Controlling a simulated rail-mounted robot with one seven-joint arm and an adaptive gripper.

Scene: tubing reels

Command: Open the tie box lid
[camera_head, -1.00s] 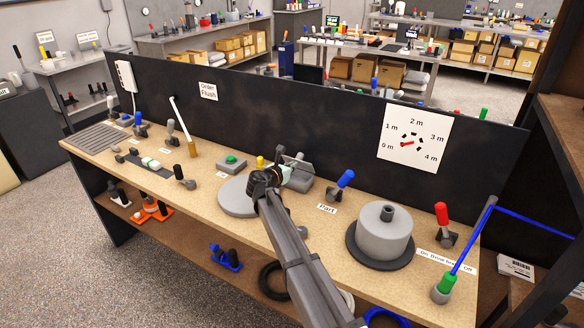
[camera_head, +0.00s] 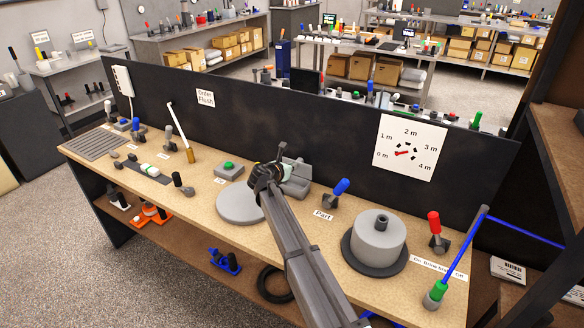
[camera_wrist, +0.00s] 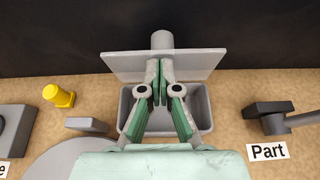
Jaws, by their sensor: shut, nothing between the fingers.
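The grey tie box (camera_wrist: 205,108) sits on the bench, its open top showing in the wrist view. Its lid (camera_wrist: 205,63) stands raised along the back side, with a round grey knob (camera_wrist: 162,40) at its upper edge. In the head view, the box (camera_head: 298,186) and lid (camera_head: 296,167) are partly hidden behind my gripper (camera_head: 262,172). My gripper (camera_wrist: 160,92) is shut and empty, its green-padded fingers over the box in front of the lid. I cannot tell whether the fingertips touch the lid.
A grey disc (camera_head: 240,205) lies left of the box. A yellow piece (camera_wrist: 59,96) stands to the left in the wrist view. A blue-handled lever (camera_head: 340,188) by the Part label and a grey reel (camera_head: 379,240) stand to the right. A dark panel (camera_head: 330,140) rises behind.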

